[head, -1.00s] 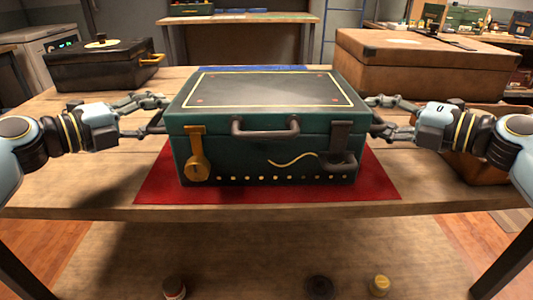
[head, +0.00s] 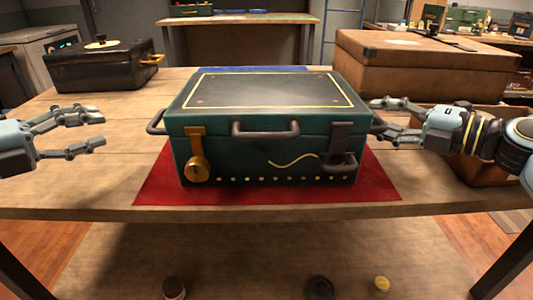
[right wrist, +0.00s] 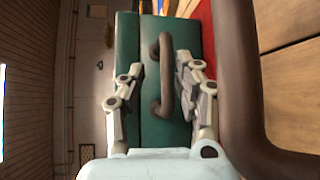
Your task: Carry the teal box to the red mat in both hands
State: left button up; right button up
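The teal box (head: 265,118), with a black lid top edged in yellow, rests upright on the red mat (head: 155,185); mat shows at both sides and in front. My left gripper (head: 100,130) is open and empty, clear of the box's left side handle (head: 154,122). My right gripper (head: 380,118) is at the box's right side. In the right wrist view the right gripper (right wrist: 162,85) has its fingers spread on either side of the right side handle (right wrist: 162,75), with gaps between fingers and handle.
A black case (head: 100,68) stands at the back left of the table (head: 90,190). A large brown case (head: 430,65) stands at the back right, and a brown container (head: 485,165) is below my right arm. A blue strip (head: 250,70) lies behind the box.

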jog(key=v, duration=1)
jog(key=shift+s+d, duration=0.25)
jog(key=shift+r, duration=0.1)
